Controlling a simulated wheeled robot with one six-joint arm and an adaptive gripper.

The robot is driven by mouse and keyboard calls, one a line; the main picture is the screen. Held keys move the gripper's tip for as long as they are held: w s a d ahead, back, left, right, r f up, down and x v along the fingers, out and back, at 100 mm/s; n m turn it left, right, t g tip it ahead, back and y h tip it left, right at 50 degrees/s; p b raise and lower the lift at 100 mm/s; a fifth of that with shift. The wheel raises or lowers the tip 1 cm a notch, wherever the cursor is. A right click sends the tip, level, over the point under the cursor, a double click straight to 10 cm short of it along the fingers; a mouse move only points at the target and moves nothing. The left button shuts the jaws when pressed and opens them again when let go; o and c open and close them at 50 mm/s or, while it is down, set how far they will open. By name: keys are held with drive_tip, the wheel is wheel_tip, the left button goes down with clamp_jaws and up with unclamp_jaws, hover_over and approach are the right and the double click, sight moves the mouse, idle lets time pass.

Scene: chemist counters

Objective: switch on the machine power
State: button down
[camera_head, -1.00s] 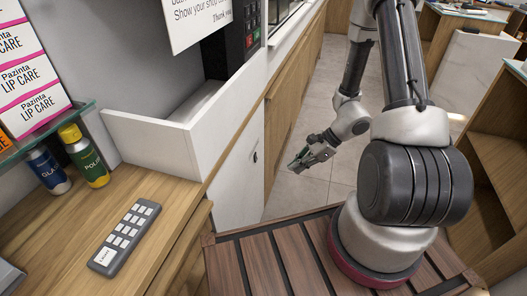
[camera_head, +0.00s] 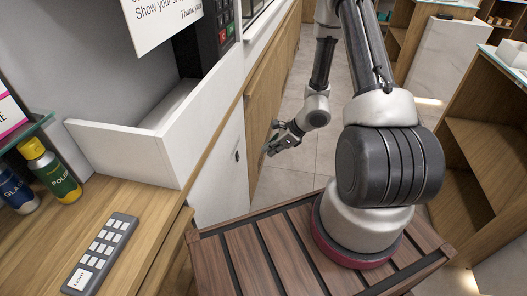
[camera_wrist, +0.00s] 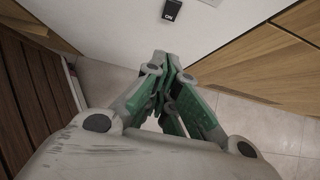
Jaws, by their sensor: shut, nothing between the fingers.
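The machine is a white cabinet (camera_head: 218,178) with a dark keypad (camera_head: 222,36) above it. A small dark switch (camera_head: 237,156) sits on its white front panel.
A wooden counter (camera_head: 130,205) at left holds a grey button strip (camera_head: 101,255) and a yellow-capped bottle (camera_head: 50,172). Wooden drawer fronts (camera_head: 270,95) run on beyond the cabinet. Open tiled floor (camera_head: 300,165) lies around my gripper. Wooden shelving (camera_head: 485,150) stands at right.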

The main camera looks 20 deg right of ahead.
sight(238, 156)
drive_tip(key=w+a+f, duration=0.4)
drive_tip(key=a+f, duration=0.2)
drive_tip(key=a, duration=0.1)
drive_tip(key=shift+w+a+f, duration=0.2)
drive_tip(key=shift+w+f, duration=0.2)
drive_tip(key=shift+w+a+f, duration=0.15)
drive_tip(key=shift+w+a, duration=0.05)
drive_tip(key=shift+a, duration=0.05)
drive_tip(key=shift+r, duration=0.85)
